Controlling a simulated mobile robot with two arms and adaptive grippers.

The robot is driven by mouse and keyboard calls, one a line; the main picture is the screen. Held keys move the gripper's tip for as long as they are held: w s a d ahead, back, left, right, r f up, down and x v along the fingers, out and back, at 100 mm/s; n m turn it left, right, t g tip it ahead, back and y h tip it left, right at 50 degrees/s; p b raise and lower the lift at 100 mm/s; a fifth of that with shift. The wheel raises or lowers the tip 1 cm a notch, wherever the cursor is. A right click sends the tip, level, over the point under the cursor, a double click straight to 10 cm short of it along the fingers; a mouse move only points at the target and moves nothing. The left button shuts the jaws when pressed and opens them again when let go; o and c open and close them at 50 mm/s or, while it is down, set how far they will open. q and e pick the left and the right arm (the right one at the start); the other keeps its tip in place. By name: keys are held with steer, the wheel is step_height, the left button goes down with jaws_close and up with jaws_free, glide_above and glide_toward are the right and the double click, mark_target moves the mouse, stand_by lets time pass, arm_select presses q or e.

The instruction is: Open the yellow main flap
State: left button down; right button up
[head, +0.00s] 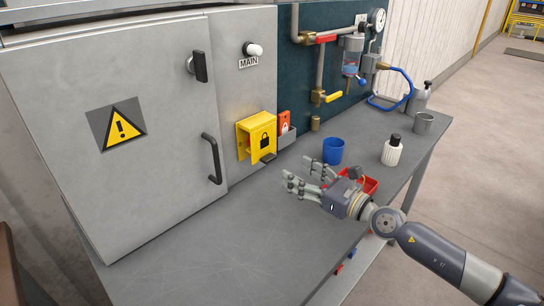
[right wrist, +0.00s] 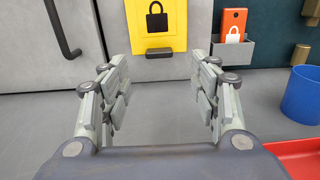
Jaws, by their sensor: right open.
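The yellow main flap (head: 262,140) with a black padlock sign is on the grey cabinet front, below the MAIN label (head: 248,62). It hangs down and looks closed; what is behind it is hidden. A small dark tab (head: 268,157) is at its lower edge. In the right wrist view the flap (right wrist: 174,20) is at the top middle, with the dark tab (right wrist: 159,53) below it. My right gripper (head: 301,175) is open and empty over the bench, in front of and apart from the flap. Its fingers (right wrist: 160,88) spread either side below the tab. My left gripper is not in view.
An orange padlock tag (head: 284,122) sits in a grey holder right of the flap. A blue cup (head: 333,151), white bottle (head: 391,150) and red tray (head: 370,184) stand on the bench to the right. A door handle (head: 212,158) is left. The front bench is clear.

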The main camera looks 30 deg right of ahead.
mark_target(272, 159)
steer(key=p+x, duration=0.1)
steer(key=x, duration=0.2)
steer(key=shift+w+a+r, duration=0.1)
steer(key=shift+w+r, duration=0.05)
steer(key=shift+w, duration=0.1)
steer(key=p+x, duration=0.1)
steer(key=x, duration=0.4)
steer(key=shift+s, duration=0.1)
steer(key=shift+w+a, duration=0.15)
steer(key=shift+w, duration=0.3)
steer(key=shift+a, duration=0.1)
jaws_close()
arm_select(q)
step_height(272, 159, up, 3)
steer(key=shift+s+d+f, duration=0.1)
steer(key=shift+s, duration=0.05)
